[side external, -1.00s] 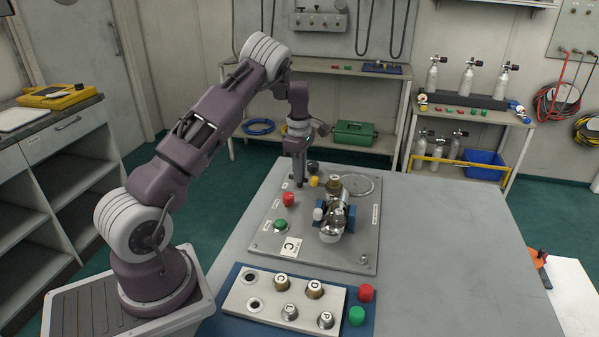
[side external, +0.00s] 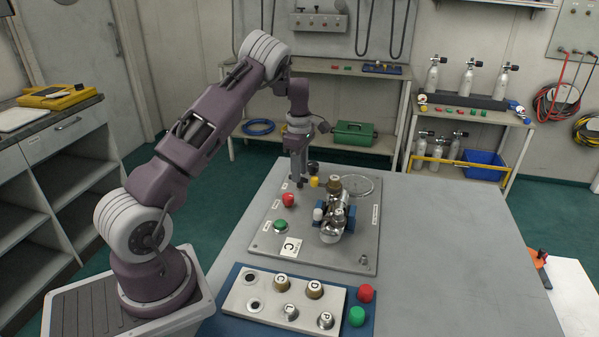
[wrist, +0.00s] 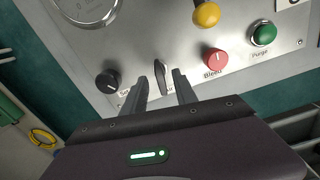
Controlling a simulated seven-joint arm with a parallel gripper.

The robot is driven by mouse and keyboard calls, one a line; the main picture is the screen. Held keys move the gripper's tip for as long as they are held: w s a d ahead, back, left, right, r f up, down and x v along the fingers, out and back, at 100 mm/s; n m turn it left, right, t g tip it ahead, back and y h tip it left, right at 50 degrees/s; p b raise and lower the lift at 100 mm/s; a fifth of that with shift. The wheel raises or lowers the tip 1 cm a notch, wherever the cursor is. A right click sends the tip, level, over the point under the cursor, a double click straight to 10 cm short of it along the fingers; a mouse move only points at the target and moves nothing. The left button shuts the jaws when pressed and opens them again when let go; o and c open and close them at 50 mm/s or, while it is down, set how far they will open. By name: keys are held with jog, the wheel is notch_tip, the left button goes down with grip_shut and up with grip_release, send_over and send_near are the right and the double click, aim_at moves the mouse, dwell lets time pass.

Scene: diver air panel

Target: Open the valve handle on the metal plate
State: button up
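The metal plate (side external: 364,232) lies on the grey table and also fills the upper part of the wrist view (wrist: 140,35). A dark, narrow valve handle (wrist: 161,74) stands on it, between a black knob (wrist: 107,79) and the red Bleed knob (wrist: 216,59). My gripper (wrist: 161,80) is open, with one finger on each side of the handle. A gap shows on both sides; I cannot tell how deep the fingers reach. In the side external view my gripper (side external: 298,182) points down at the plate's far left part and hides the handle.
A yellow knob (wrist: 206,14) and a green Purge button (wrist: 263,34) are close by on the plate. A tray with capped pieces (side external: 265,317) lies in front.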

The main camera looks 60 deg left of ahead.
notch_tip(320, 180, up, 6)
jog(key=shift+r, duration=0.15)
jog(key=shift+d+r, duration=0.15)
jog(key=shift+r, duration=0.05)
jog(key=s+d+r+m+t, duration=0.1)
jog(key=s+d+r+m, duration=0.15)
jog(key=d+r, duration=0.3)
jog(key=s+d+r+m+t+h, duration=0.1)
jog(key=s+d+r+m, duration=0.1)
jog(key=d+r+m, duration=0.4)
jog(key=s+d+r+m+t, duration=0.1)
jog(key=s+d+r+m, duration=0.15)
jog(key=d+r, duration=0.35)
jog(key=s+d+m+t, duration=0.1)
jog(key=s+d+m, duration=0.5)
jog(key=s, duration=0.4)
jog(key=s+d+f+m+t+y, duration=0.1)
jog(key=s+d+m, duration=0.6)
jog(key=s, duration=0.4)
jog(key=shift+f+m+t, duration=0.15)
jog(key=shift+m+t, duration=0.15)
jog(key=shift+m, duration=0.3)
